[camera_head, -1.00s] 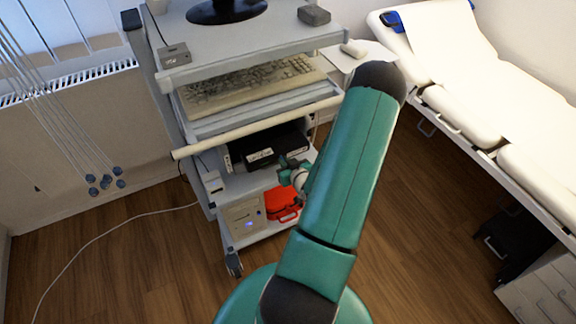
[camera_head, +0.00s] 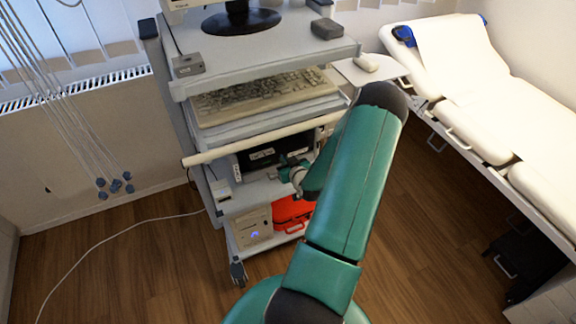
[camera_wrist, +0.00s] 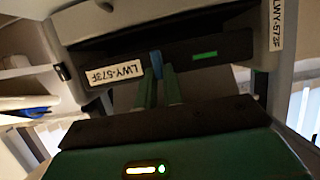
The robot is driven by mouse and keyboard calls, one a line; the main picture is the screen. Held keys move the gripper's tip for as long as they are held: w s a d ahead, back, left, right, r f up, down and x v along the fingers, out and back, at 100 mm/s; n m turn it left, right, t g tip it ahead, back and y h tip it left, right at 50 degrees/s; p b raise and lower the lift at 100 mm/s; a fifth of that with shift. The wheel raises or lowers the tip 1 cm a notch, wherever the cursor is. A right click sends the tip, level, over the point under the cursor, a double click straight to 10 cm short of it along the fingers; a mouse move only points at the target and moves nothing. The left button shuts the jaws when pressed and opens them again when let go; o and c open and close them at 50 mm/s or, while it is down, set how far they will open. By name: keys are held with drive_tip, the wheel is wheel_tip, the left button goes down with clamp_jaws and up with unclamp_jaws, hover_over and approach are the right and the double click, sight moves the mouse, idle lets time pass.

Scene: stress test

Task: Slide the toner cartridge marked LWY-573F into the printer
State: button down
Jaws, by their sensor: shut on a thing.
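The toner cartridge (camera_wrist: 205,53) is a long black bar with a white LWY-573F label at its left end and a green mark to the right. In the wrist view it lies across the dark opening of the grey printer (camera_wrist: 268,60), which carries a matching LWY-573F label at upper right. How deep the cartridge sits is unclear. My gripper (camera_wrist: 159,82) is shut on the blue tab at the cartridge's front. In the head view the gripper (camera_head: 287,165) is at the cart's middle shelf, partly hidden by my arm, with the cartridge's dark front (camera_head: 262,155) beside it.
The grey cart (camera_head: 270,68) holds a monitor, a keyboard (camera_head: 262,97) and a handle bar (camera_head: 255,145) above the printer. A red case (camera_head: 291,212) and a beige box (camera_head: 250,226) stand below. An examination bed (camera_head: 480,100) is at right. Floor at left is clear except for a white cable.

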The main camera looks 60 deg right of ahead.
sight(280, 153)
drive_tip(key=shift+w+d, duration=0.4)
drive_tip(key=shift+w, duration=0.3)
drive_tip(key=shift+w+d, duration=0.4)
drive_tip(key=shift+w, duration=0.35)
drive_tip(key=shift+w+d, duration=0.4)
drive_tip(key=shift+w, duration=0.3)
drive_tip(key=shift+w+d+f, duration=0.1)
drive_tip(key=shift+f, duration=1.3)
drive_tip(key=c, duration=1.5)
unclamp_jaws()
drive_tip(key=shift+o, duration=0.2)
drive_tip(key=v, duration=1.4)
